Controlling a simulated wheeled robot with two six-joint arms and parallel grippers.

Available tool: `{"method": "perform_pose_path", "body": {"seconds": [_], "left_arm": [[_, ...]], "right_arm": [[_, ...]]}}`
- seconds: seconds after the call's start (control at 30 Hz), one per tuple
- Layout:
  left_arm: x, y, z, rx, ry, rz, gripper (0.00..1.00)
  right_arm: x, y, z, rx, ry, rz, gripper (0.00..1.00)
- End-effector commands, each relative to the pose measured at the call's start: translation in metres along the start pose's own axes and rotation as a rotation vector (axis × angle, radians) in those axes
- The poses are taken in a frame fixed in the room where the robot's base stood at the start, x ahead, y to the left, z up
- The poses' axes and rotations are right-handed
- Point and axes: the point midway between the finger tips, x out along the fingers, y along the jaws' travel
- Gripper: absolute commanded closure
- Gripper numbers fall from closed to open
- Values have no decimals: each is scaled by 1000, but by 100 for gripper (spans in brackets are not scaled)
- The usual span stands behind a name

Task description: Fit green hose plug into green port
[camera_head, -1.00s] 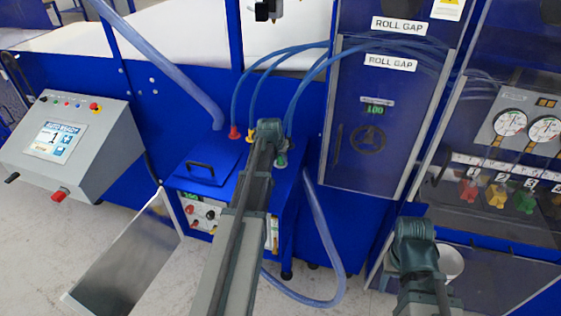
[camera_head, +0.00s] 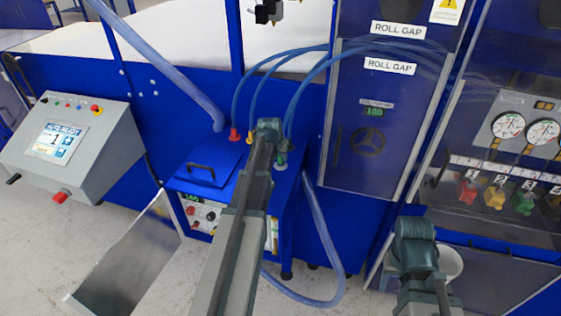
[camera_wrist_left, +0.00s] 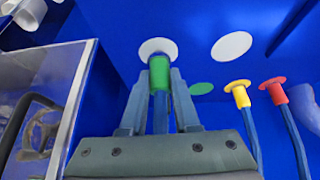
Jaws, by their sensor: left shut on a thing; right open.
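My left gripper (camera_wrist_left: 160,80) is shut on the green hose plug (camera_wrist_left: 159,75), with the blue hose running back between the fingers. In the left wrist view the plug's end overlaps a white disc (camera_wrist_left: 158,46); I cannot tell whether they touch. The green port (camera_wrist_left: 201,88) is a bare green disc just right of the plug, and the plug is not on it. In the head view my left gripper (camera_head: 281,151) is over the blue box, largely hidden by my arm. My right gripper (camera_head: 418,240) is at lower right, open, its fingertips unclear.
A yellow plug (camera_wrist_left: 239,95) and a red plug (camera_wrist_left: 275,92) sit on their ports beside the green one. A second white disc (camera_wrist_left: 232,45) is bare. Blue hoses (camera_head: 300,60) arch to the cabinet (camera_head: 375,130). A black handle (camera_head: 203,170) is left of the plugs.

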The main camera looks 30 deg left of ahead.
Motion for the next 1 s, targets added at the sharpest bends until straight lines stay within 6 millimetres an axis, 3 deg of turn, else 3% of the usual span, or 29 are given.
{"method": "perform_pose_path", "body": {"seconds": [0.7, 1.0], "left_arm": [[-32, 0, -17, 0, 0, 0, 100], [-32, 0, -17, 0, 0, 0, 100]], "right_arm": [[-36, 3, 2, 0, 0, 0, 50], [-36, 3, 2, 0, 0, 0, 50]]}}
